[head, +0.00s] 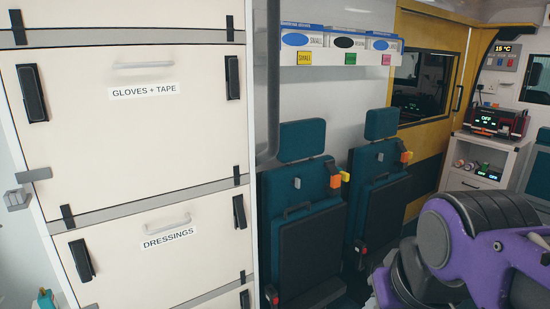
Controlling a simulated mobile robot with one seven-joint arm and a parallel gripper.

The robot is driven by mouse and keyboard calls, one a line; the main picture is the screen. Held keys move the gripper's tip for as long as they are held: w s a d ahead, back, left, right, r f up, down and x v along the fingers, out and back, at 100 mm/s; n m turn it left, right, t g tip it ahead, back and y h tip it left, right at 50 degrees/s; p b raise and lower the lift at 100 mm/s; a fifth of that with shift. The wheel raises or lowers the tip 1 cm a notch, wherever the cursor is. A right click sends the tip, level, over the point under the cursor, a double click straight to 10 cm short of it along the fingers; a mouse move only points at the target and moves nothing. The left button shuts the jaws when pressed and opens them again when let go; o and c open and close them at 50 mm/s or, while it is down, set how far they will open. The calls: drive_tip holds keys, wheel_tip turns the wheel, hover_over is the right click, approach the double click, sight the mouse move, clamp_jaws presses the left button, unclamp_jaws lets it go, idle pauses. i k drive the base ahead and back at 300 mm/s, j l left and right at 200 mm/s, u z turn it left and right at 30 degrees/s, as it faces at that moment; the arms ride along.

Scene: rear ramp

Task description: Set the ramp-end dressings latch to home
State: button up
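The dressings locker front (165,262) is a cream panel at lower left, with a "DRESSINGS" label and a pale bar handle (168,224). It has a black latch near its left edge (81,260) and another black latch near its right edge (239,212). Both lie roughly along the panel's side edges. I cannot tell which of the two is at the ramp end. The panel's lower edge is partly cut off by the frame. My purple and dark arm shows at lower right, well apart from the locker; my gripper is not in view.
Above is the "GLOVES + TAPE" front (140,125) with two similar black latches. Teal folding seats (310,215) stand right of the cabinet. A grey bracket (17,199) juts from its left side. A white cart (483,165) stands far right, beside a yellow door (432,60).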

sight(79, 253)
drive_tip(key=u, duration=1.7)
drive_tip(key=i+l, duration=0.65)
drive_tip(key=k+j+z, duration=0.1)
drive_tip(key=k+j, duration=0.5)
drive_tip(key=i+u, duration=0.2)
drive_tip(key=i+l, duration=0.15)
drive_tip(key=l, duration=0.15)
drive_tip(key=i+l, duration=0.15)
drive_tip(key=l, duration=0.1)
